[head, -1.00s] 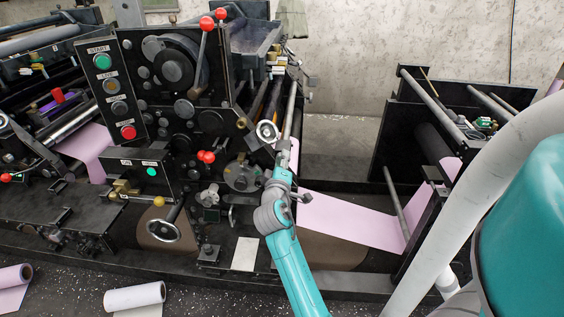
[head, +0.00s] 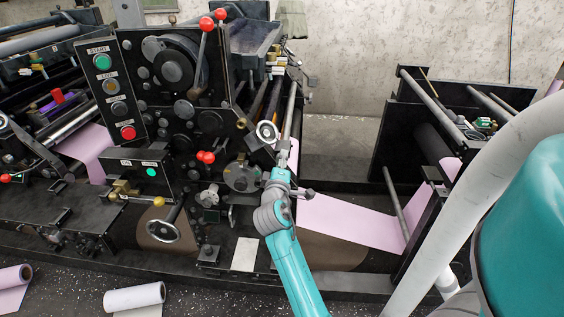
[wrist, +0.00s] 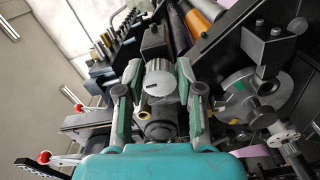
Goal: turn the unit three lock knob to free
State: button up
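A silver ribbed round knob (wrist: 160,86) with a small dark mark on its face is in the middle of the wrist view. My gripper (wrist: 160,74) has one finger on each side of it, and the fingertips appear to press against its sides. In the head view my gripper (head: 284,151) is at the right side of the black press, just below and right of a pale handwheel. The knob is hidden or too small to make out there, and no label for it is readable.
The press has a pale handwheel (head: 267,131) and red-balled levers (head: 206,23) close by. A round grey disc unit (wrist: 252,95) is right of my gripper in the wrist view. A pink web (head: 350,219) runs at the right. Paper rolls (head: 134,296) lie on the floor.

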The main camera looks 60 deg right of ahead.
jog(key=shift+o, duration=1.3)
jog(key=shift+a, duration=0.1)
jog(key=v, duration=1.1)
jog(key=shift+s+a, duration=0.15)
jog(key=shift+a, duration=0.25)
